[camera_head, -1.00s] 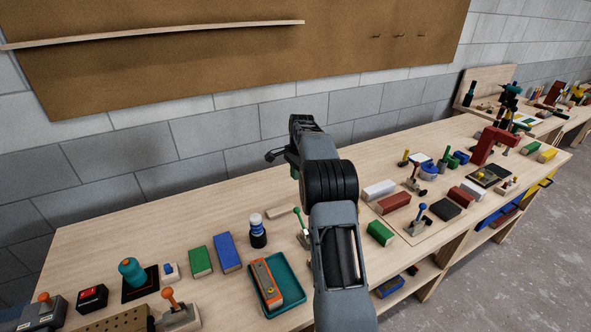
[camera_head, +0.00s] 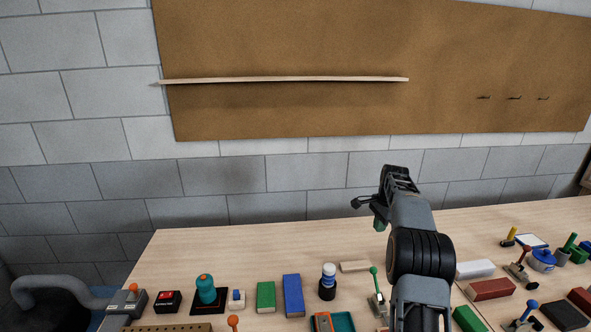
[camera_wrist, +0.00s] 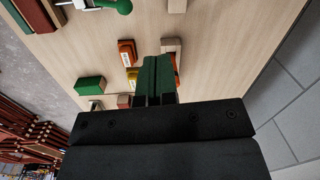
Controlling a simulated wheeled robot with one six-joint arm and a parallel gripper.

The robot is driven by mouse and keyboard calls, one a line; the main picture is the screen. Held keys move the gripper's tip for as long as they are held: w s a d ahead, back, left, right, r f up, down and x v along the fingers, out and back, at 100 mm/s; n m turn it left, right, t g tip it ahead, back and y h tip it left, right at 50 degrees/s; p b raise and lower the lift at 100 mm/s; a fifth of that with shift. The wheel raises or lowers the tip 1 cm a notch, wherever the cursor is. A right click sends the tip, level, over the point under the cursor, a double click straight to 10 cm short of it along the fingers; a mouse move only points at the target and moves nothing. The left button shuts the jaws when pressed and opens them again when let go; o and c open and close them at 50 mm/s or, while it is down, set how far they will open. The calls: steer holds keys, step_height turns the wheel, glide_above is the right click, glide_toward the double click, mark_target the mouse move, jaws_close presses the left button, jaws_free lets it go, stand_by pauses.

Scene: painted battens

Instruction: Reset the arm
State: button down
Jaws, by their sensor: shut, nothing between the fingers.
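My arm shows in the head view, raised in front of the workbench (camera_head: 190,252) and bent at a dark ribbed joint. My gripper (camera_head: 379,219) is at its far end, above the back part of the bench. In the wrist view my gripper's green fingers (camera_wrist: 157,64) are together with nothing between them. They point over the bench top, apart from the blocks beyond.
Blue block (camera_head: 293,295), green block (camera_head: 266,296), dark bottle (camera_head: 328,283), green-knobbed lever (camera_head: 376,290) and teal tray (camera_head: 344,322) stand near the arm. A shelf (camera_head: 285,79) crosses the corkboard (camera_head: 330,115). The bench's back left is clear.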

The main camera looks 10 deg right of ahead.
step_height(320, 180, down, 4)
steer(key=s+a+n, duration=0.2)
steer(key=s+n, duration=0.1)
steer(key=n, duration=0.2)
steer(key=s+a+r+n+t, duration=0.1)
steer(key=s+a+r+n, duration=0.2)
steer(key=s+a, duration=0.3)
steer(key=s+a+r+n+t, duration=0.1)
steer(key=s+a+r+n, duration=0.2)
steer(key=s, duration=0.9)
steer(key=s+a+r+n+t, duration=0.2)
steer(key=s+a+n, duration=0.3)
steer(key=s+a, duration=0.4)
steer(key=shift+s+a+r+n+h, duration=0.4)
steer(key=shift+a+r, duration=0.2)
steer(key=shift+a, duration=0.25)
